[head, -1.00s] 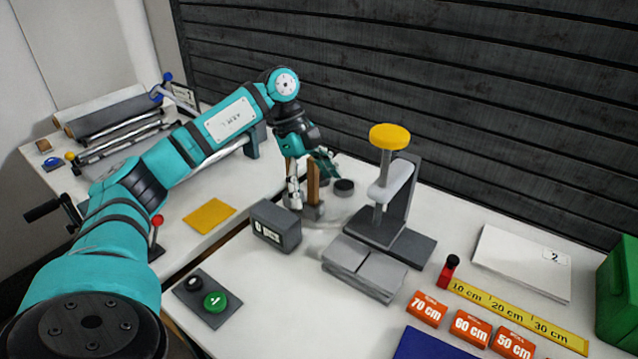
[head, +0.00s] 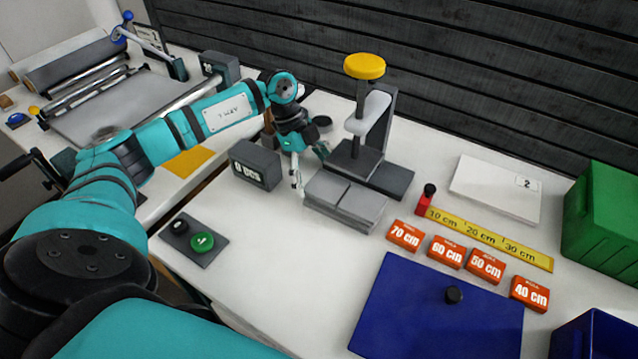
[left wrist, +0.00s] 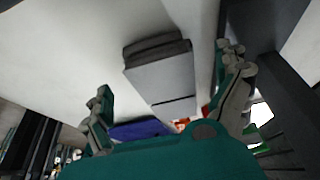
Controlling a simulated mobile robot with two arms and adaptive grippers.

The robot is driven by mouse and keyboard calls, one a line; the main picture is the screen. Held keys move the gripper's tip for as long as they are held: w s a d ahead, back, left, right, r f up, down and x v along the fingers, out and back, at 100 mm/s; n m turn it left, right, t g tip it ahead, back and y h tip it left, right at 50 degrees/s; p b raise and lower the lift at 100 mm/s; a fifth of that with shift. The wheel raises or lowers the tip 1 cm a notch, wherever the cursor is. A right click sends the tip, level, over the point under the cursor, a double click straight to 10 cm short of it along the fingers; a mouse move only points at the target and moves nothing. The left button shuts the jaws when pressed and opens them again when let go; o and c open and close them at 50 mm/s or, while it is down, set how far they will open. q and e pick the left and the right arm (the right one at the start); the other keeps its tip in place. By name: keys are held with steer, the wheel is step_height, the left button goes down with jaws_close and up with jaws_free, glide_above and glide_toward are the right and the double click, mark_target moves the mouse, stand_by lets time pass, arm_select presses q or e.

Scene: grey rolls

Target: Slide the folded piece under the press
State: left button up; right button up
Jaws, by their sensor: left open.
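The folded piece (head: 345,200) is a flat grey slab with a crease line, lying on the white table in front of the press. The press (head: 368,130) is dark grey, with a yellow knob (head: 365,67) on top and a flat base. My left gripper (head: 310,168) is open and empty, pointing down by the far left end of the folded piece. In the left wrist view the folded piece (left wrist: 160,78) shows between the spread fingers (left wrist: 165,73), with no visible contact. My right gripper is not in view.
A grey display box (head: 255,165) stands left of the gripper. A button panel (head: 194,240), orange length blocks (head: 446,252), a yellow ruler (head: 490,238) and a blue mat (head: 440,310) lie nearer. A green bin (head: 605,215) is at right.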

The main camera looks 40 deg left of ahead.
mark_target(317, 181)
arm_select(q)
steer(key=shift+x, duration=2)
steer(key=shift+a, duration=0.1)
steer(key=c, duration=1.1)
